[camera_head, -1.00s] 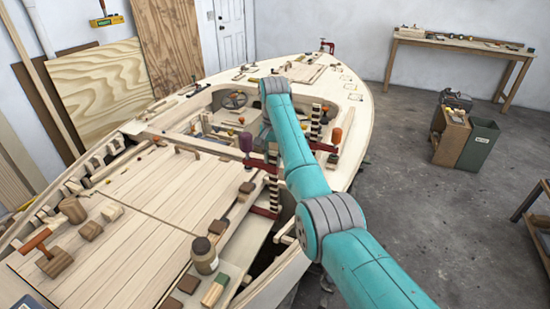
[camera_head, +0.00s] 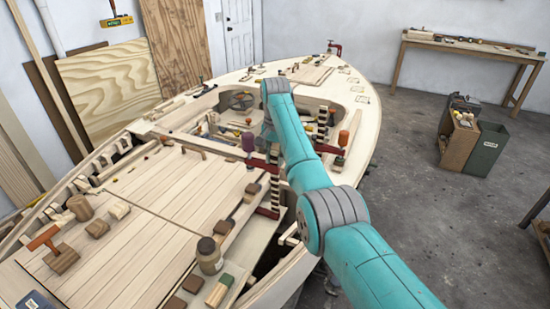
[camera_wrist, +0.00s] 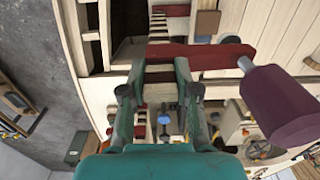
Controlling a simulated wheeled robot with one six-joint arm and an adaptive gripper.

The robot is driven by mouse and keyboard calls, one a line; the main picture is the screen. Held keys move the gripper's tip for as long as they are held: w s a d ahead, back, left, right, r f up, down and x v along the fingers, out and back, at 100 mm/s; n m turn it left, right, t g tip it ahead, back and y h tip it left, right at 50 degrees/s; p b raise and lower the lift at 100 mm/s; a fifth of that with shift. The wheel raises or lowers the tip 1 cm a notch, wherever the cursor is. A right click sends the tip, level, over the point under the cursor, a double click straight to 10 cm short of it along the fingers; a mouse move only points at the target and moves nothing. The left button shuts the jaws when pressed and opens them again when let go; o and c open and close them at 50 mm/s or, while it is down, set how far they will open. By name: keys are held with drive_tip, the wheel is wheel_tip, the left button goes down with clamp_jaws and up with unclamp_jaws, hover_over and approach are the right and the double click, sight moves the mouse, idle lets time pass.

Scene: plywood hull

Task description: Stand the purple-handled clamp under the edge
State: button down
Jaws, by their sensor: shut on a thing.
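The purple-handled clamp has a purple handle (camera_head: 248,144), a dark red arm, a black-and-cream striped bar and a red lower jaw (camera_head: 268,212). In the head view it stands roughly upright beside the cockpit opening, near the edge of the planked deck (camera_head: 165,215). In the wrist view its handle (camera_wrist: 285,105) is large at the right and its red arm (camera_wrist: 205,56) crosses in front of my fingers. My gripper (camera_wrist: 160,68) is shut on the clamp. My arm hides the gripper in the head view. I cannot tell whether the clamp touches the edge.
A second clamp with an orange handle (camera_head: 343,138) stands at the right side of the opening. A jar (camera_head: 209,255) and several wood blocks lie on the near deck. A mallet (camera_head: 55,248) lies at the left. Open floor (camera_head: 410,170) is at the right.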

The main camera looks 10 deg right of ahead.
drive_tip(key=c, duration=0.8)
unclamp_jaws()
drive_tip(key=shift+o, duration=0.2)
